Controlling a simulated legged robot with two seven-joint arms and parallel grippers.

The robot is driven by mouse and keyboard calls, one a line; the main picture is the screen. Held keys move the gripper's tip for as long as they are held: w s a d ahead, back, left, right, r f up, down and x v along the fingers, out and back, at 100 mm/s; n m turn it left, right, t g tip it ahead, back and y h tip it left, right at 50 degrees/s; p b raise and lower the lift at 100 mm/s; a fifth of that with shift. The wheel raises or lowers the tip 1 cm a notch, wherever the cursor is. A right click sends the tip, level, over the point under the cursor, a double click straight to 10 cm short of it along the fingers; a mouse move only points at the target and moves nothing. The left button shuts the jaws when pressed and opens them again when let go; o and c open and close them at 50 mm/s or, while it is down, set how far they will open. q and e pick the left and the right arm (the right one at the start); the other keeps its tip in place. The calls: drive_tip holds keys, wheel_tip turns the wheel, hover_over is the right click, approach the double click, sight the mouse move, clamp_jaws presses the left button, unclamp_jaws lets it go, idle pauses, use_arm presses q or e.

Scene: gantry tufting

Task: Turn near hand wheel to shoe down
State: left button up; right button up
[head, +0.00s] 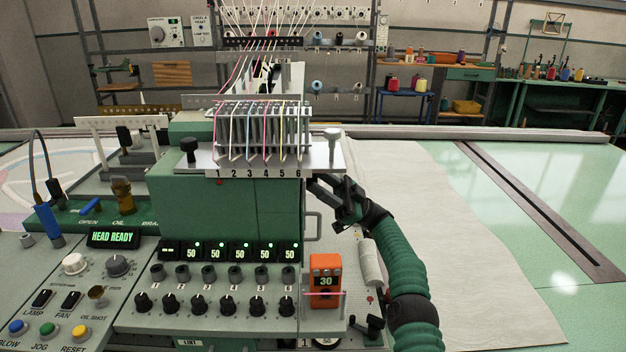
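The green tufting machine head (230,215) stands at centre, with a numbered needle plate and several coloured threads on top. My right arm comes up from the lower right in a green sleeve. Its dark gripper (330,192) is at the right side of the head, just under the plate's right end. The fingertips are partly hidden by the head, and I cannot tell whether they are open or touching something. No hand wheel is clearly visible; the area around the fingertips is dark and partly covered. My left gripper is not in view.
A control panel (205,322) with several knobs fills the front, and a display (113,238) reads HEAD READY. An orange counter (325,277) reads 30. White cloth (480,255) lies right of my arm, beside a slotted rail (540,210). Shelves stand behind.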

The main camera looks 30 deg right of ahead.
drive_tip(key=shift+s+d+r, duration=0.1)
drive_tip(key=shift+s+d, duration=0.05)
drive_tip(key=shift+d, duration=0.1)
